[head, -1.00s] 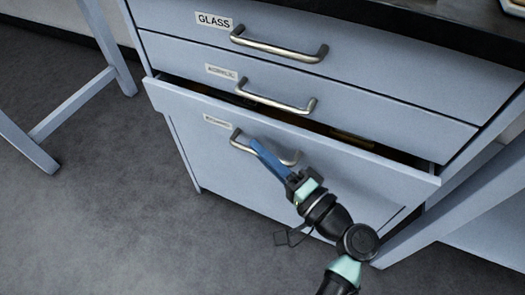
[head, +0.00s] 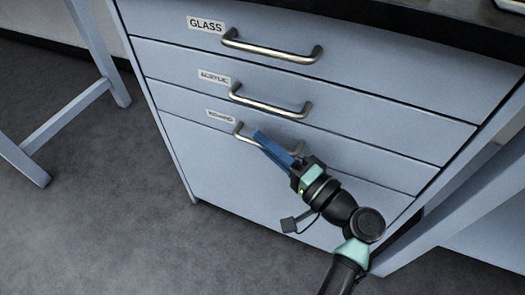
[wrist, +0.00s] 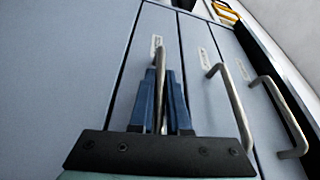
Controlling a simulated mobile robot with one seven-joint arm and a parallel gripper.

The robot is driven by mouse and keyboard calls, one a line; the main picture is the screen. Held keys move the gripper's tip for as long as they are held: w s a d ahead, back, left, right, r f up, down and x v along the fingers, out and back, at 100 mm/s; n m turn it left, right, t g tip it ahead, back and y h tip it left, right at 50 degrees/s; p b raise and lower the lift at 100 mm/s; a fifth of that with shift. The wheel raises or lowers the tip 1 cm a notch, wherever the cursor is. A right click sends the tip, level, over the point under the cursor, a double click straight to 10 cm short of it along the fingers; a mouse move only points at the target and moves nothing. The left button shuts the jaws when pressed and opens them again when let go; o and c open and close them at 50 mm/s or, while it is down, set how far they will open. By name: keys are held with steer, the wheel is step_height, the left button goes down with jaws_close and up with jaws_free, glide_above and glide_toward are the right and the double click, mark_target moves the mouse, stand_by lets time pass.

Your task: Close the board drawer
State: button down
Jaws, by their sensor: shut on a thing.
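The board drawer (head: 340,160) is the lowest of three labelled drawers in a pale blue cabinet. Its front looks flush with the drawers above, with only a thin seam showing. Its label is small and hard to read. My gripper (head: 262,140) has blue fingers and is at this drawer's metal handle (head: 239,132). In the wrist view, the fingers of my gripper (wrist: 163,85) are shut on the handle (wrist: 159,65), one on each side. In the head view, the fingers and wrist hide the middle of the handle.
The glass drawer (head: 400,72) and the acrylic drawer (head: 380,125) above are closed, with bar handles sticking out. A dark worktop (head: 430,25) overhangs them. Table legs (head: 98,55) stand at the left. Grey floor (head: 110,210) is clear in front.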

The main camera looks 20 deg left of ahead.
steer(key=shift+w+d, duration=0.1)
steer(key=shift+w, duration=0.15)
steer(key=c, duration=0.9)
jaws_free()
steer(key=shift+p+v, duration=2.05)
steer(key=shift+v, duration=4.4)
